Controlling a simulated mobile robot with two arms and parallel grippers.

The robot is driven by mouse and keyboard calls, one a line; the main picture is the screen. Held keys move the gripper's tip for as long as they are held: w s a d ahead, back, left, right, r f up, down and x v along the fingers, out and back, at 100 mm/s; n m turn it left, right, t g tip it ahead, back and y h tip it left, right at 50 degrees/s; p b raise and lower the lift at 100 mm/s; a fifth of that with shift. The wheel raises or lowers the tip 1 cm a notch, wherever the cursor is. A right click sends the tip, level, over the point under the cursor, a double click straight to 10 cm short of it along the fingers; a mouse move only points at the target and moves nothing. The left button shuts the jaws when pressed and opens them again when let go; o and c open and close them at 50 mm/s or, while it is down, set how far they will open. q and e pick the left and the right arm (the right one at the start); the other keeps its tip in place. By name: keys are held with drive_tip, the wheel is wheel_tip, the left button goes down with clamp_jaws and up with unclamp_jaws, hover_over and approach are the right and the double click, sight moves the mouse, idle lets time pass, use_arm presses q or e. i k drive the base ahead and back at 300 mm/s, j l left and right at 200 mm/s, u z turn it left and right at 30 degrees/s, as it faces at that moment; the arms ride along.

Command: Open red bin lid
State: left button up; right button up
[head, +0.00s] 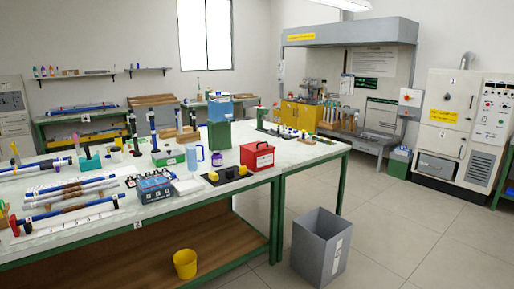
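The red bin (257,159) stands on the white-topped workbench, near the right end of its front section. It is a small red box with a pale label on its front, and its lid (257,147) looks closed, with a dark handle-like shape on top. Neither my left nor my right gripper shows in the head view.
The workbench (215,186) has green legs and holds a blue-grey rack (153,187), a light blue mug (194,156), a black tray (227,175) with yellow pieces and several rods. Floor at right is clear.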

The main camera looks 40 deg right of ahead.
sight(258, 146)
drive_tip(key=i+l, duration=0.35)
drive_tip(key=l, duration=0.15)
drive_tip(key=i+l, duration=0.3)
drive_tip(key=l, duration=0.25)
